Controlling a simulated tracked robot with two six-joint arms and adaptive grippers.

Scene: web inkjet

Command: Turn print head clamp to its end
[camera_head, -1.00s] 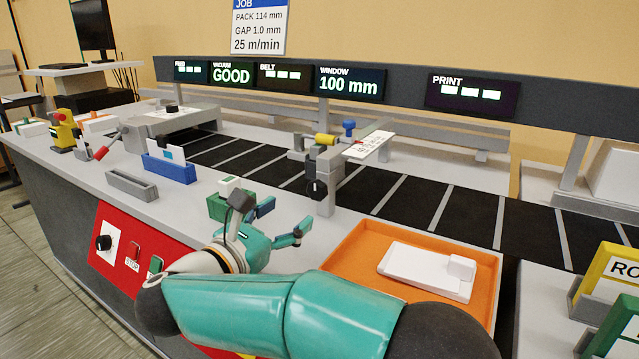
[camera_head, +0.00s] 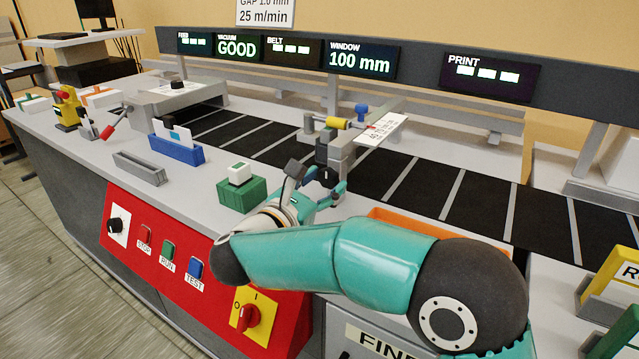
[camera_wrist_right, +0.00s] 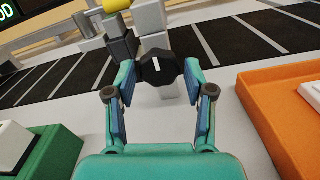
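The print head (camera_head: 345,124) has a yellow cylinder and a blue knob, and sits on a grey bracket beside the black belt. A black knob with a white mark, which looks like the clamp (camera_head: 325,175), is on the bracket's near side; in the right wrist view the black knob (camera_wrist_right: 158,68) faces me, its mark near upright. My right gripper (camera_head: 322,188) is at the bracket. In the wrist view the right gripper (camera_wrist_right: 160,75) is open, its fingertips on either side of the knob with narrow gaps. My left gripper is not in view.
A green block with a white top (camera_head: 241,189) stands left of my right gripper. An orange tray (camera_head: 440,232) lies to the right, partly behind my arm. The red control panel (camera_head: 180,262) is on the bench front. A blue holder (camera_head: 177,149) stands farther left.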

